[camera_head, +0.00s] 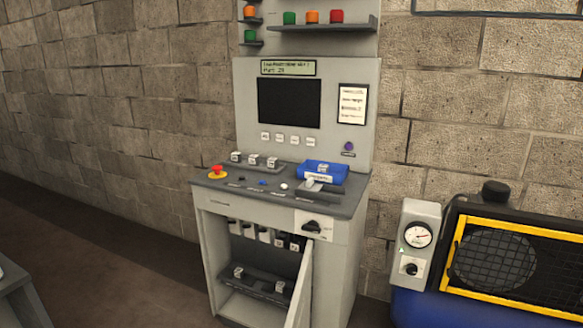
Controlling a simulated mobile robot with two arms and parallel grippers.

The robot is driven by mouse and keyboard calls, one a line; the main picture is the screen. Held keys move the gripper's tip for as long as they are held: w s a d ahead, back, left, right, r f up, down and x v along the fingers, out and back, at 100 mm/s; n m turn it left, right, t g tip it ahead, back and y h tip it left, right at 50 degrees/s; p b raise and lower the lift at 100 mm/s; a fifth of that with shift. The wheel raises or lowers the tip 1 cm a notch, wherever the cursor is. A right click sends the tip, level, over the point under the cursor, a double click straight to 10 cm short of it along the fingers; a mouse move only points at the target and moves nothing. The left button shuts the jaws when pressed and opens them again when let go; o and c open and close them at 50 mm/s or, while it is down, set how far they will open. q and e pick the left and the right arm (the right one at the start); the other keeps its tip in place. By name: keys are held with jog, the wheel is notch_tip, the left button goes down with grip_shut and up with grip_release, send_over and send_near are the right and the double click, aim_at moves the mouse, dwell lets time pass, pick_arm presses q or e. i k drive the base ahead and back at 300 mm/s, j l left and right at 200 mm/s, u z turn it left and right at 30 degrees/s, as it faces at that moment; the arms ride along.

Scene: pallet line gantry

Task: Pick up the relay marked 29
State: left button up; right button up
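Several small relays with white faces show on and in a grey control cabinet (326,262). A row of relays (264,235) sits in the upper part of its open lower compartment, and two relays, one at the left (238,272) and one at the right (280,287), sit on a dark rack lower down. More small white-topped blocks (253,160) stand on the desk top, and another is in the blue bin (338,171). Their markings are too small to read, so I cannot tell which is 29. Neither of my grippers is in view.
The cabinet door (300,290) stands open toward me at the compartment's right. A red stop button (217,170) is on the desk, below a dark screen (289,102). A blue compressor with a yellow frame (449,262) stands right.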

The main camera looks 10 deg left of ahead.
aim_at(272, 162)
jog(key=i+l, duration=0.2)
jog(key=l, duration=0.15)
jog(key=i+l, duration=0.2)
jog(key=l, duration=0.15)
jog(key=i+l+u, duration=0.1)
jog(key=l, duration=0.25)
jog(key=i+l, duration=0.25)
jog(key=l, duration=0.1)
